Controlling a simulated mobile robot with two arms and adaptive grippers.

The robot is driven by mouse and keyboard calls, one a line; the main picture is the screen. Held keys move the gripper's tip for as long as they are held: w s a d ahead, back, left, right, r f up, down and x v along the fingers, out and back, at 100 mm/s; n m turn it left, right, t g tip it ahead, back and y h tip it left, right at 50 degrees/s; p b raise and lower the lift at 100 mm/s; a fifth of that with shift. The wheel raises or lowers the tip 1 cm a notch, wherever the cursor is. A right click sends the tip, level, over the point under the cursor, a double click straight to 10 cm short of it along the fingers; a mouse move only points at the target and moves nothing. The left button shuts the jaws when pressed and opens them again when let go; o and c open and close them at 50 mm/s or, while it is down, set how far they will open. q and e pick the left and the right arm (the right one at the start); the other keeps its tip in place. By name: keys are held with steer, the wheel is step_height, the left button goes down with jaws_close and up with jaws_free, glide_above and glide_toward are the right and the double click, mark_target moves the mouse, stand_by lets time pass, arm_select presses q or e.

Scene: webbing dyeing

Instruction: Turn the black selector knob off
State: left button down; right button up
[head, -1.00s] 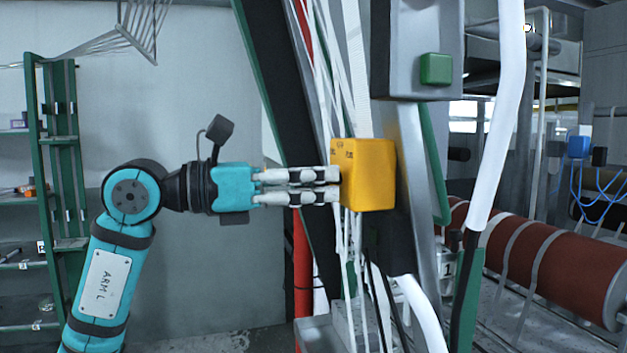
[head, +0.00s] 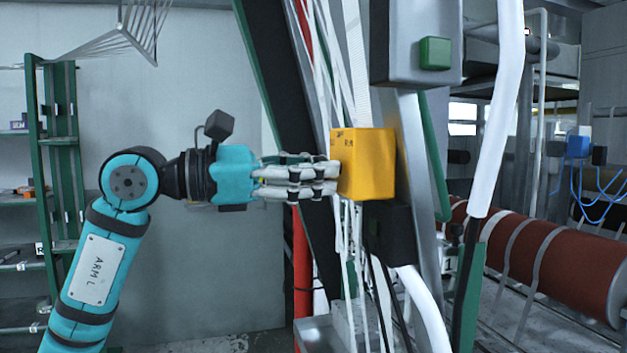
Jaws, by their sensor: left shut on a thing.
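A yellow switch box (head: 374,165) is mounted on the machine frame near the middle of the head view, with small dark lettering on its left-hand face. My left gripper (head: 335,180) reaches in from the left, its fingers level and their tips at that lettered face. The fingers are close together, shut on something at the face. The black selector knob cannot be made out; the fingertips cover the spot where they meet the box. My right gripper is not in view.
A grey box with a green button (head: 435,53) hangs above the yellow box. White webbing strands (head: 352,70) and a thick white pipe (head: 500,110) run close by. A red-brown roller (head: 560,260) lies at right, a green shelf (head: 60,150) at far left. Clear space lies below my left forearm.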

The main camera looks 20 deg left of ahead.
arm_select(q)
steer(key=m+b, duration=0.1)
steer(key=m, duration=0.3)
steer(key=shift+m, duration=0.4)
steer(key=shift+b, duration=0.3)
steer(key=c, duration=0.9)
jaws_free()
steer(key=shift+c, duration=0.2)
steer(key=v, duration=1.2)
